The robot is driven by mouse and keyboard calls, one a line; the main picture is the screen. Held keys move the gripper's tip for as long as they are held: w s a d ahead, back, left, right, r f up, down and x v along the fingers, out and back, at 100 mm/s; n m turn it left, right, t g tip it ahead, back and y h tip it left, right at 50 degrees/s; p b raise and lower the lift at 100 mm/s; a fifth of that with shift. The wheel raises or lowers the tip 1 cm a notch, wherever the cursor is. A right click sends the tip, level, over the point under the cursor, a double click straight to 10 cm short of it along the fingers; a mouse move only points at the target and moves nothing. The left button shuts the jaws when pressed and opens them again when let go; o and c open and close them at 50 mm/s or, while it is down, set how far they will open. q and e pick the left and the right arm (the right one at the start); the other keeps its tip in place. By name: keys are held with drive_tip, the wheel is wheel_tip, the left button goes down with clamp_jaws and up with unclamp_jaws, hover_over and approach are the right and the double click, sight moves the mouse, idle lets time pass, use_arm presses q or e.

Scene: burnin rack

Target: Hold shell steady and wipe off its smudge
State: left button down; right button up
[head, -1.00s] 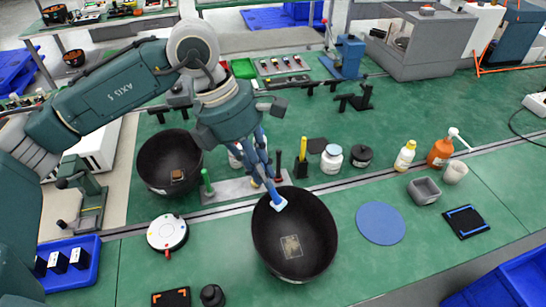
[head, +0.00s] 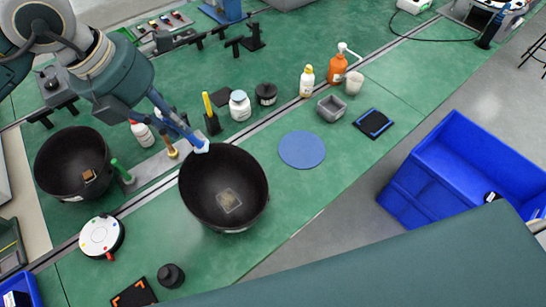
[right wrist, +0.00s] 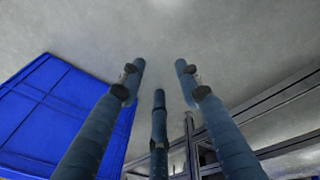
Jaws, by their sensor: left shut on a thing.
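A dark bowl-shaped shell (head: 216,216) stands open side up near the front edge of the green bench. A pale tan, squarish smudge (head: 229,200) lies on its inside. My left gripper (head: 198,147) is at the shell's back rim and looks shut on it. A light blue-white tip shows at the rim, and the contact is partly hidden. My right gripper (right wrist: 158,80) shows in the right wrist view with its blue fingers spread and nothing between them.
A second dark bowl (head: 62,160) with a brown patch stands at left. A blue round mat (head: 302,150) lies right of the shell. A white disc (head: 101,236) and a black knob (head: 171,275) are in front. A blue bin (head: 465,165) stands beyond the bench at right.

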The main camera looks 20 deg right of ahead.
drive_tip(key=w+d+r+m+t+h, duration=0.15)
drive_tip(key=w+d+r+m, duration=0.35)
drive_tip(key=w+d+r, duration=1.6)
drive_tip(key=w+d+r+m, duration=0.1)
drive_tip(key=w+r, duration=0.2)
drive_tip(key=r, duration=0.4)
drive_tip(key=w+d+r, duration=0.2)
drive_tip(key=r, duration=0.6)
wheel_tip(320, 180, up, 16)
drive_tip(key=n+y, duration=0.7)
drive_tip(key=n, duration=0.3)
hover_over(258, 174)
drive_tip(key=s+d, duration=0.3)
drive_tip(key=shift+t+h, duration=0.25)
drive_tip(key=x, duration=1.1)
drive_tip(key=shift+w+d, duration=0.1)
